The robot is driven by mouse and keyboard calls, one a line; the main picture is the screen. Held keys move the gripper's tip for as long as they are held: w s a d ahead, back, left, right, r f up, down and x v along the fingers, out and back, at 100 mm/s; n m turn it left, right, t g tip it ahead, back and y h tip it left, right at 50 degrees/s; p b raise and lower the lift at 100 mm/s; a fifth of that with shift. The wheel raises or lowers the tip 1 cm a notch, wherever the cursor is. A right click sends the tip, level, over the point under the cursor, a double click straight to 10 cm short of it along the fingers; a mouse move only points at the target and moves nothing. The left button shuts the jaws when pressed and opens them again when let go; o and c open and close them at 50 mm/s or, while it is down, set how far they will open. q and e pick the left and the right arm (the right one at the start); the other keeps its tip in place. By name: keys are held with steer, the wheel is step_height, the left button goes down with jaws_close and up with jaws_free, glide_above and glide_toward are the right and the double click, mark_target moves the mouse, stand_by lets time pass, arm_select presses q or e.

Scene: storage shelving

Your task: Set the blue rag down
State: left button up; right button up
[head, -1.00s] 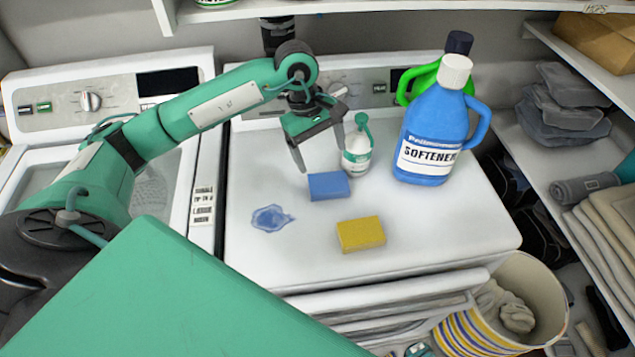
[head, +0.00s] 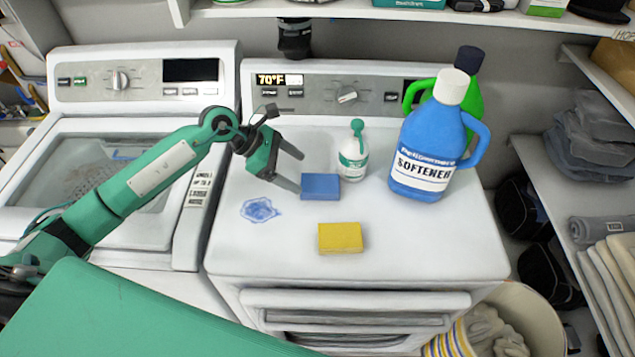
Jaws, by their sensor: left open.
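A flat blue block, which I take as the blue rag (head: 321,188), lies on the white top of the right-hand machine (head: 420,245). My left gripper (head: 299,172) is open and empty, just left of the rag, with its fingers pointing right. The lower fingertip is close to the rag's left edge; I cannot tell whether they touch. My right gripper is not in view.
A yellow sponge (head: 340,238) lies in front of the rag, and a blue splotch (head: 260,209) is to its left. A white bottle with a green top (head: 353,158) stands right behind it. A blue softener jug (head: 428,150) stands farther right, before a green jug (head: 472,100).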

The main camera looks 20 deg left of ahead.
mark_target(321, 183)
arm_select(q)
steer(key=x, duration=0.2)
steer(key=shift+d+p, duration=0.3)
steer(key=shift+d, duration=0.05)
steer(key=shift+w+d+f, duration=0.2)
steer(key=shift+d+f, duration=0.05)
steer(key=shift+f, duration=0.15)
steer(key=shift+w+d+f+p, duration=0.1)
steer(key=shift+d+f+p, duration=0.1)
steer(key=shift+p, duration=0.25)
steer(key=p+x, duration=0.2)
steer(key=x, duration=0.2)
steer(key=shift+w, duration=0.15)
steer(key=shift+d+f, duration=0.15)
steer(key=shift+f, duration=0.1)
steer(key=shift+c, duration=0.2)
steer(key=c, duration=1.1)
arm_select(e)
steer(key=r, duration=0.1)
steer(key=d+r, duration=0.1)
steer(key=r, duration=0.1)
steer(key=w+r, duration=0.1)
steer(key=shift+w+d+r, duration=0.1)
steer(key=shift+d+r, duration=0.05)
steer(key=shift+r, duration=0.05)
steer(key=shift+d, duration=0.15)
